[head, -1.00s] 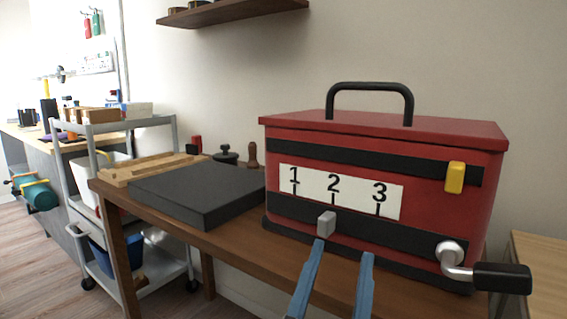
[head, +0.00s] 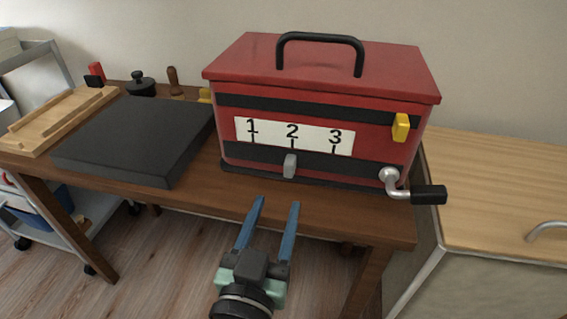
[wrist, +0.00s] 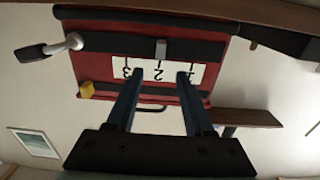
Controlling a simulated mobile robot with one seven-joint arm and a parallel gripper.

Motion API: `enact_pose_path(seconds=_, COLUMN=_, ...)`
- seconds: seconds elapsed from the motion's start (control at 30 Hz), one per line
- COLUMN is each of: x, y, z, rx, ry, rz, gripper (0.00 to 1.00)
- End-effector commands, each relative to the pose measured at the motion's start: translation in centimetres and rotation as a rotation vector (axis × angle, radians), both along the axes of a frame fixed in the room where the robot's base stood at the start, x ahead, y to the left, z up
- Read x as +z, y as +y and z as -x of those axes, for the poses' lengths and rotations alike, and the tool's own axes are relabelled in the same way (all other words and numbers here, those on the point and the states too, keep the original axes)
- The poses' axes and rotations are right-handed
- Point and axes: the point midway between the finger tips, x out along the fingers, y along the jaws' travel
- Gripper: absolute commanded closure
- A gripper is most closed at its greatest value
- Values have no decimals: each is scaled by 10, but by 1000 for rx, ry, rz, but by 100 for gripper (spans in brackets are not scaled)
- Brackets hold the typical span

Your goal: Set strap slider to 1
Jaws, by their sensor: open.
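The red box (head: 310,87) stands on the brown table with a black handle on its lid. A white scale (head: 270,138) on its front reads 1, 2, 3. The grey strap slider (head: 290,166) sits on the lower black strap (head: 330,164), just below the 2 mark. In the upside-down wrist view the slider (wrist: 161,50) is near the 2, beyond my fingertips. My gripper (head: 278,202) is open and empty, below and in front of the box, with its blue fingers pointing toward it. In the wrist view my gripper (wrist: 161,76) also shows a gap between its fingers.
A silver crank with a black grip (head: 428,194) juts from the box's lower right, and a yellow tab (head: 401,127) sits on the upper strap. A dark flat block (head: 135,138) and wooden tray (head: 60,118) lie left. A wooden cabinet (head: 495,195) stands right.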

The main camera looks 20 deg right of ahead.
Motion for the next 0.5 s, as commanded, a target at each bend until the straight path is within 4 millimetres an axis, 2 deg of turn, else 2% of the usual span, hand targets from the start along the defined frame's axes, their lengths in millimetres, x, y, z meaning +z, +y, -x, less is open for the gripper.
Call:
enact_pose_path(seconds=0.1, x=1, y=-15, z=-22, rx=-3, ry=-3, rz=-1, gripper=48)
enact_pose_path(seconds=0.3, x=0, y=-36, z=-54, rx=-1, ry=-1, rz=-2, gripper=48)
enact_pose_path(seconds=0.5, x=0, y=-50, z=-74, rx=0, ry=-1, rz=-1, gripper=48)
